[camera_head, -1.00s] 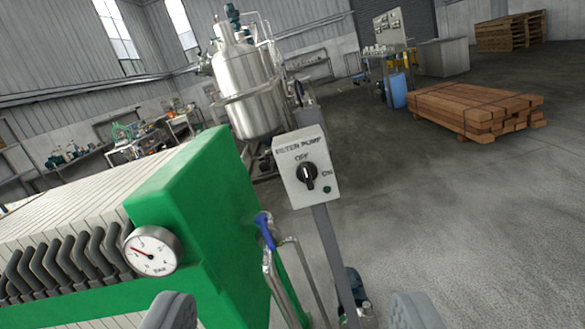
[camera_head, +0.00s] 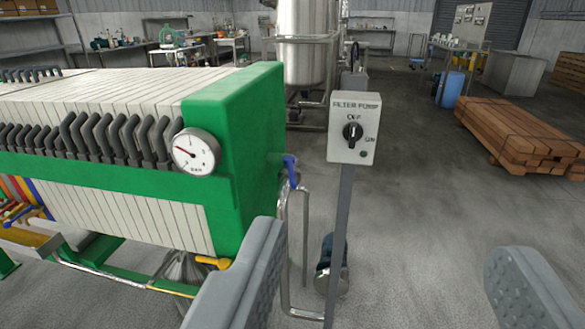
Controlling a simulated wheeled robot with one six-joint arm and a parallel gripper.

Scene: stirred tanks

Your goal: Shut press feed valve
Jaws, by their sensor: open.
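A blue lever handle (camera_head: 290,168) sits on a bent steel pipe (camera_head: 284,215) at the right end of the green filter press (camera_head: 245,125). It looks like the feed valve, and its lever hangs roughly along the pipe. A yellow lever (camera_head: 213,262) shows low under the press, beside my left finger. The pressure gauge (camera_head: 195,153) is on the press's near face, its needle pointing to the upper left. My gripper (camera_head: 375,290) is open and empty, its two grey fingers wide apart in the foreground. It is apart from the blue lever, which lies beyond and above the left finger.
The filter pump switch box (camera_head: 354,130) stands on a grey post (camera_head: 340,230) just right of the pipe. A small pump (camera_head: 332,268) is on the floor by the post. A steel tank (camera_head: 308,45) and stacked timber (camera_head: 525,130) stand behind.

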